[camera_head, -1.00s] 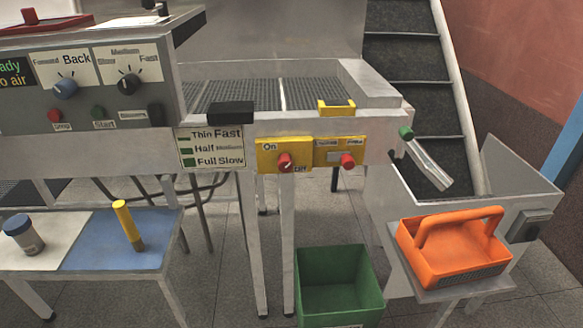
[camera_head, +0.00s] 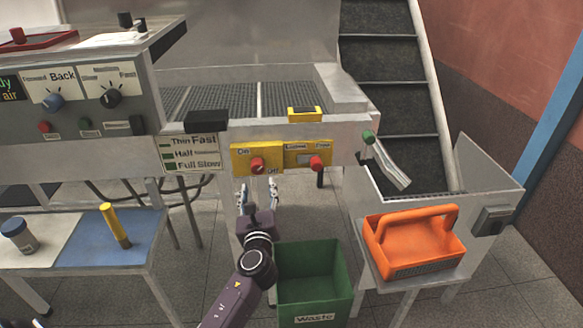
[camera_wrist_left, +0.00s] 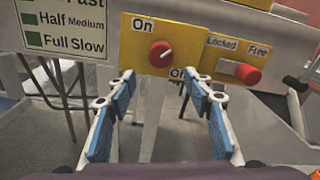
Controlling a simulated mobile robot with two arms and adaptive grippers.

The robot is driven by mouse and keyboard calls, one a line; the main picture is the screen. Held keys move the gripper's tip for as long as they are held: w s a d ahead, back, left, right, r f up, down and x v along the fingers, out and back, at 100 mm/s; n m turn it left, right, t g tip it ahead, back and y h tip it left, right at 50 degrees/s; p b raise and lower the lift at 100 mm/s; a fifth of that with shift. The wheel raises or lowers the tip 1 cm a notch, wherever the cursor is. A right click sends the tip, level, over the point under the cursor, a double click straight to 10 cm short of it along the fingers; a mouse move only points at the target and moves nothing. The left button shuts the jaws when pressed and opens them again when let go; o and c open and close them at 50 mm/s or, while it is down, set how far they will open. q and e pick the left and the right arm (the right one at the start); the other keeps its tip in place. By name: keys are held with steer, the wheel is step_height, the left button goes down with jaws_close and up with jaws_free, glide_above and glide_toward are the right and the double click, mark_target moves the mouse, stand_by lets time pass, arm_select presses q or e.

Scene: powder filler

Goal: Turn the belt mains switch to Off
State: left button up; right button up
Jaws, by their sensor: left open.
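The belt mains switch (camera_head: 258,165) is a red round knob on a yellow plate labelled On at upper left and Off at lower right. In the left wrist view the red knob (camera_wrist_left: 160,54) shows a white pointer line slanting up to the right. My left gripper (camera_head: 258,190) is open, below and in front of the knob, and does not touch it. In the left wrist view its blue-padded fingers (camera_wrist_left: 160,100) stand apart with nothing between them; the knob is beyond their tips. One fingertip partly covers the Off label.
A second red knob (camera_head: 316,163), labelled Locked and Free, sits just right of the switch. Below are a green waste bin (camera_head: 315,275) and an orange basket (camera_head: 420,245) on a small shelf. A table with a yellow marker-like cylinder (camera_head: 114,225) stands left.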

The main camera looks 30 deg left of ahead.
mark_target(258, 171)
arm_select(q)
steer(key=x, duration=0.3)
steer(key=r+x, duration=0.1)
steer(key=x, duration=0.2)
steer(key=shift+w+a+r, duration=0.1)
steer(key=shift+w, duration=0.1)
steer(key=shift+w+a, duration=0.35)
steer(key=shift+w, duration=0.2)
steer(key=shift+w+a, duration=0.1)
arm_select(e)
steer(key=shift+w+a+r, duration=0.25)
steer(key=shift+w, duration=0.1)
arm_select(q)
steer(key=shift+c, duration=0.2)
steer(key=c, duration=1.1)
arm_select(e)
steer(key=shift+s+d, duration=0.1)
steer(key=shift+d, duration=0.05)
